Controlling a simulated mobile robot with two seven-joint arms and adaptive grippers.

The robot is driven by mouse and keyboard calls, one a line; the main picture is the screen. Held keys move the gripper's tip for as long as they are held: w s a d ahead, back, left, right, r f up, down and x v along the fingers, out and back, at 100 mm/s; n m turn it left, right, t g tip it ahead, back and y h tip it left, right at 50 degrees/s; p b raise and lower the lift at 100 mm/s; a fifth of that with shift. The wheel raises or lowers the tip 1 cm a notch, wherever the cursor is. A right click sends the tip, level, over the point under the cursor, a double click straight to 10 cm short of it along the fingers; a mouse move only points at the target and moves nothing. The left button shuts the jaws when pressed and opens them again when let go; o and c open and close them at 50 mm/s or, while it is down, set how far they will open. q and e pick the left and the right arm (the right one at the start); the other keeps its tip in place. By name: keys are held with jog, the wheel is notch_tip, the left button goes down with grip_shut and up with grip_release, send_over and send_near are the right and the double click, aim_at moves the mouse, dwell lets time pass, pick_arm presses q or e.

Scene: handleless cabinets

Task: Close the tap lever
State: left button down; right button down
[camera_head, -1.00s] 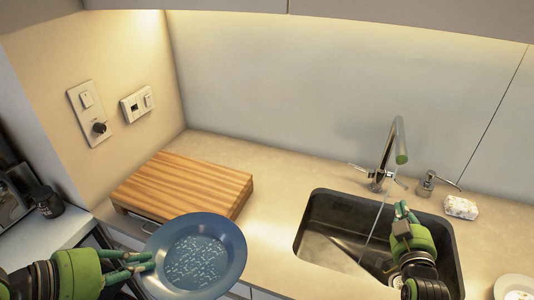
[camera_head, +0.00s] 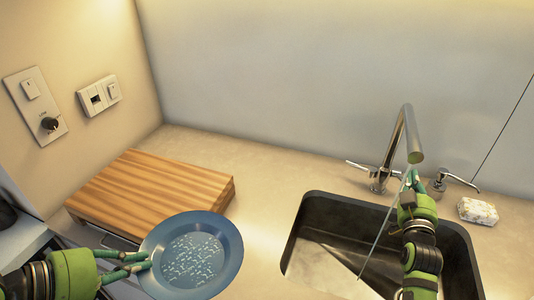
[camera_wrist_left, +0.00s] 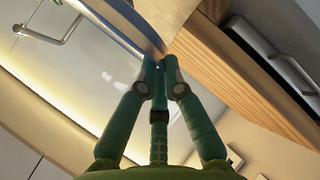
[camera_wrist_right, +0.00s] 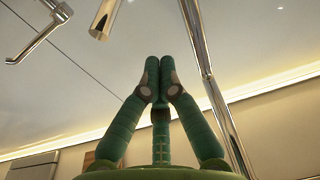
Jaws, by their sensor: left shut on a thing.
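The chrome tap (camera_head: 398,140) stands behind the sink, and a thin stream of water (camera_head: 380,230) falls from its spout. Its lever (camera_head: 362,167) sticks out to the left of the base; the base's right side is partly behind my right gripper. My right gripper (camera_head: 413,176) is by the right side of the tap base; its fingers are together with nothing visible between them in the right wrist view (camera_wrist_right: 160,65). My left gripper (camera_head: 148,262) is shut on the rim of a blue plate (camera_head: 228,260), also at the tips in the left wrist view (camera_wrist_left: 158,62).
The dark sink (camera_head: 300,215) lies under my right arm. A wooden board (camera_head: 150,190) lies on the left counter. Counter between board and sink is clear.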

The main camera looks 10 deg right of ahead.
aim_at(403, 182)
jog(key=shift+w+d+f+p, duration=0.4)
jog(key=shift+w+f, duration=0.15)
jog(key=shift+f, duration=0.3)
jog(key=shift+w+d+f+p, duration=0.25)
jog(key=shift+w+d+f, duration=0.2)
jog(key=shift+f, duration=0.35)
jog(key=shift+w+f, duration=0.1)
jog(key=f, duration=0.1)
jog(key=f+b, duration=0.1)
jog(key=shift+s+a+f, duration=0.25)
jog(key=shift+s+f, duration=0.05)
jog(key=shift+s, duration=0.1)
